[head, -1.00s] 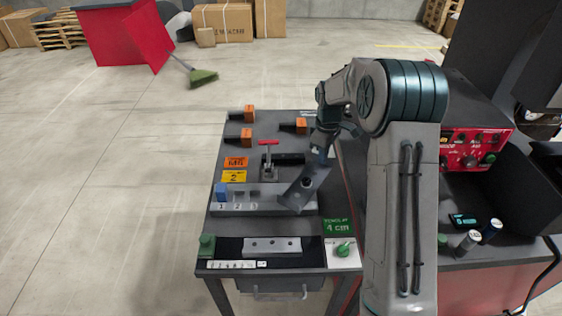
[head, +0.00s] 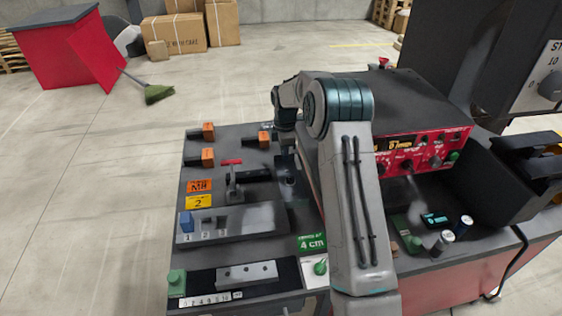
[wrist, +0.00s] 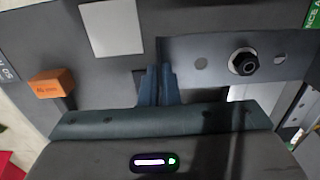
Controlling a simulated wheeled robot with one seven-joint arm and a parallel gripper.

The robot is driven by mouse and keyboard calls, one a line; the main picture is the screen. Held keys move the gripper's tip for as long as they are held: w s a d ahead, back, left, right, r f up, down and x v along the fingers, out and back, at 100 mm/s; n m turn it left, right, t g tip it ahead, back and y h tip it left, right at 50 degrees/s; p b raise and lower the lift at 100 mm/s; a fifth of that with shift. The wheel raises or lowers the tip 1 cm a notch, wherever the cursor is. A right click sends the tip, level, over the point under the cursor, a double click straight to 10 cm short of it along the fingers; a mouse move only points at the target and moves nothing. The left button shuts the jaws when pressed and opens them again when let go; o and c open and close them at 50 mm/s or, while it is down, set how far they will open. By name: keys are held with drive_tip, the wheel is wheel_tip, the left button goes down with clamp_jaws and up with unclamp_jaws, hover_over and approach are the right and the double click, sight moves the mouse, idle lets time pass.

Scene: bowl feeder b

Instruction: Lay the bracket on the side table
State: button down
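The bracket (wrist: 288,72) is a flat grey metal plate with round holes and a dark bolt, at the upper right of the wrist view. My gripper (wrist: 160,70) has its two blue fingers close together on the bracket's left edge. In the head view my arm and motion blur hide most of the gripper and bracket, so I cannot make out their exact position. The dark-topped table (head: 226,253) on the left carries fixtures and labels. The wrist view shows a dark surface below the bracket.
A numbered grey fixture (head: 232,225) with a blue block and a drilled bar (head: 247,273) are on the left table. Orange-ended pieces (head: 208,131) lie at its back. A red control box (head: 430,145) and small cylinders (head: 463,226) stand right. A green-headed broom (head: 158,94) is on the floor.

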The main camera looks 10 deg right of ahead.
sight(284, 163)
wheel_tip(284, 163, down, 4)
drive_tip(key=shift+r+p, duration=0.2)
drive_tip(key=shift+p, duration=0.2)
drive_tip(key=shift+f+b, duration=0.5)
drive_tip(key=shift+f, duration=0.1)
drive_tip(key=c, duration=1.7)
unclamp_jaws()
